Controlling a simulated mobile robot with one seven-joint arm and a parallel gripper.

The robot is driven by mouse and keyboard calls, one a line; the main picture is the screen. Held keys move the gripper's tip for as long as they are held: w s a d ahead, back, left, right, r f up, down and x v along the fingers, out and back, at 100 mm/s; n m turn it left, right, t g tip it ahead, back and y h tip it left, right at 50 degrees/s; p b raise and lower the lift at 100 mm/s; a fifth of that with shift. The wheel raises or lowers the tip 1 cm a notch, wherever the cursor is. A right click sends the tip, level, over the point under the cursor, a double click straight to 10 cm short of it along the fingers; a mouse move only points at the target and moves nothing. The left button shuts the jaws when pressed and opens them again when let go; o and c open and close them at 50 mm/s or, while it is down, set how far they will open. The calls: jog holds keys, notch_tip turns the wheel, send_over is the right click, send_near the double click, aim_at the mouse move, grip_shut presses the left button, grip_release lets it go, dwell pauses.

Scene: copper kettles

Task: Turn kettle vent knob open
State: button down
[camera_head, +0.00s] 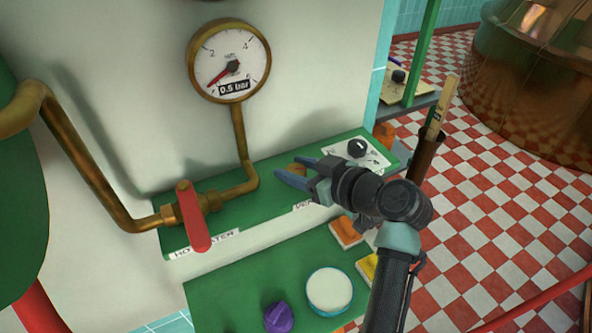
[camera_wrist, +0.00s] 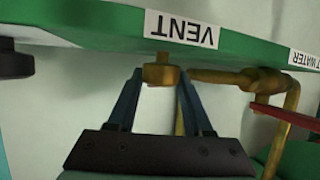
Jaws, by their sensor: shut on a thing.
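A small brass vent knob (camera_wrist: 162,74) sits by the white VENT label (camera_wrist: 181,29) on a green panel edge in the wrist view, which is upside down. My gripper (camera_wrist: 160,78) is shut on this knob, with one blue-grey finger on each side of it. In the head view my gripper (camera_head: 286,172) reaches in from the right over the green ledge (camera_head: 262,187). A bit of brass (camera_head: 297,169) shows between its fingers there. The VENT label (camera_head: 303,206) is partly hidden behind my gripper. The knob's turn angle cannot be told.
Left of my gripper are a red-handled valve (camera_head: 193,215), brass pipe (camera_head: 88,168) and pressure gauge (camera_head: 229,61) reading near its low end. A black knob (camera_head: 358,148) is close on the right. Below, a green surface holds a white-topped round tub (camera_head: 330,289) and purple object (camera_head: 278,317).

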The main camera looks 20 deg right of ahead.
jog(key=shift+f, duration=0.15)
jog(key=shift+c, duration=1.5)
grip_release()
jog(key=shift+s, duration=0.1)
jog(key=v, duration=1.3)
